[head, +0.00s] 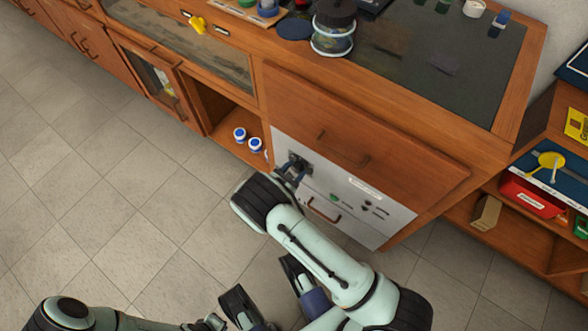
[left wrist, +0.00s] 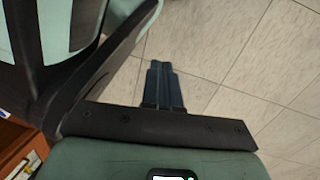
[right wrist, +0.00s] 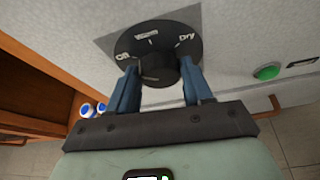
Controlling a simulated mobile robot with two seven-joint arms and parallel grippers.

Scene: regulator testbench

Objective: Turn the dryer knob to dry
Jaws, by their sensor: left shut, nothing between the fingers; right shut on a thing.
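The dryer knob (right wrist: 158,70) is black and sits at the lower middle of a round black dial (right wrist: 150,42) in the right wrist view. The dial reads "Off" at left and "Dry" at right, with a small unclear label at the top. My right gripper (right wrist: 158,84) has its blue fingers on both sides of the knob and is shut on it. I cannot tell which mark the knob points at. In the head view the right gripper (head: 291,171) reaches the white dryer panel (head: 375,226), largely covering the knob. My left gripper (left wrist: 163,84) is shut and empty above the floor.
A green button (right wrist: 267,71) is right of the dial. A handle (head: 325,211) is low on the panel. A wooden drawer (head: 365,135) is above, and an open shelf with white-and-blue jars (head: 247,139) is left. The tiled floor (head: 120,190) at left is clear.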

